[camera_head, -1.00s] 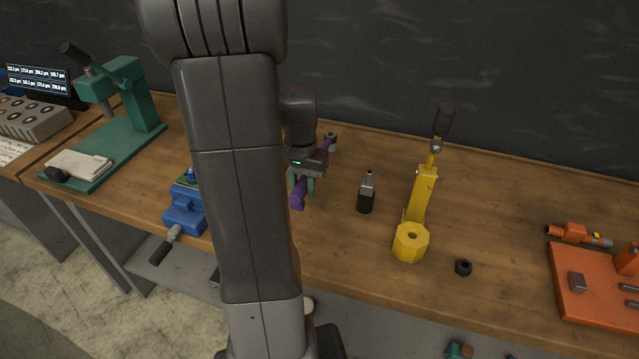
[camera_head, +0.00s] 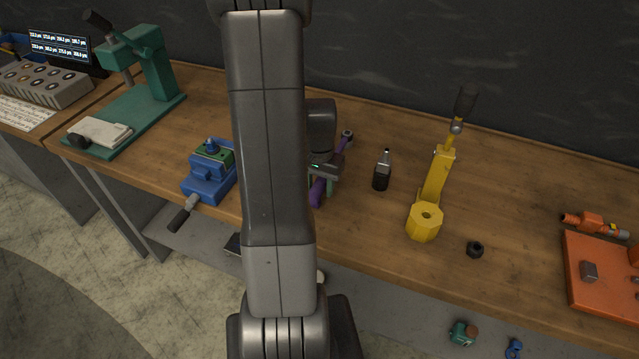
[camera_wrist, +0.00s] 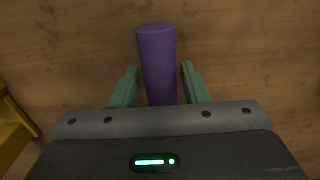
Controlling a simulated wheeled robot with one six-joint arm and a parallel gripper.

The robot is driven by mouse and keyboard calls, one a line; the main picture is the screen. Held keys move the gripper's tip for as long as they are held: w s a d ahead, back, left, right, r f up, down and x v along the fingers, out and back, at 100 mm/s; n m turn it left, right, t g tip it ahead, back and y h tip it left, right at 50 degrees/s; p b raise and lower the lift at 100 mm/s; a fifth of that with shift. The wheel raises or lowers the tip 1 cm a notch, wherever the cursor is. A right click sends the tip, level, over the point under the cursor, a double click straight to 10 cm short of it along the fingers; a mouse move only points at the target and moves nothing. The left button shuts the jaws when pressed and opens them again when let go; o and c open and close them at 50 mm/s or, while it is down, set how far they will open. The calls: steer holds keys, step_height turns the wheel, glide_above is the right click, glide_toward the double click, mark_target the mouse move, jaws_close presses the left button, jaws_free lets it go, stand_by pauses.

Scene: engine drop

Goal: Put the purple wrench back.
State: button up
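The purple wrench (camera_head: 318,190) lies on or just above the wooden bench, behind my arm in the head view. Its purple handle points toward the front edge and its dark metal end (camera_head: 347,135) points to the back. My gripper (camera_head: 322,185) is over the handle. In the wrist view the purple handle (camera_wrist: 157,60) runs between the two green fingers of my gripper (camera_wrist: 160,82), with a visible gap on each side. The fingers look open around it. Part of the wrench is hidden by my gripper and arm.
A blue vise (camera_head: 207,178) stands left of my arm. A black bottle-like tool (camera_head: 382,172), a yellow press tool (camera_head: 430,200) and a black nut (camera_head: 475,249) stand to the right. An orange tray (camera_head: 600,285) is at the far right, a green press (camera_head: 150,75) at the back left.

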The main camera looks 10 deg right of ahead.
steer(key=shift+o, duration=0.4)
steer(key=shift+f, duration=0.15)
step_height(320, 180, up, 14)
steer(key=b, duration=0.1)
steer(key=shift+b, duration=0.35)
steer(key=shift+f, duration=0.1)
steer(key=f, duration=0.6)
steer(key=f+p, duration=0.1)
steer(key=f, duration=0.6)
steer(key=shift+w, duration=0.2)
steer(key=shift+s+r, duration=0.1)
steer(key=shift+r, duration=0.65)
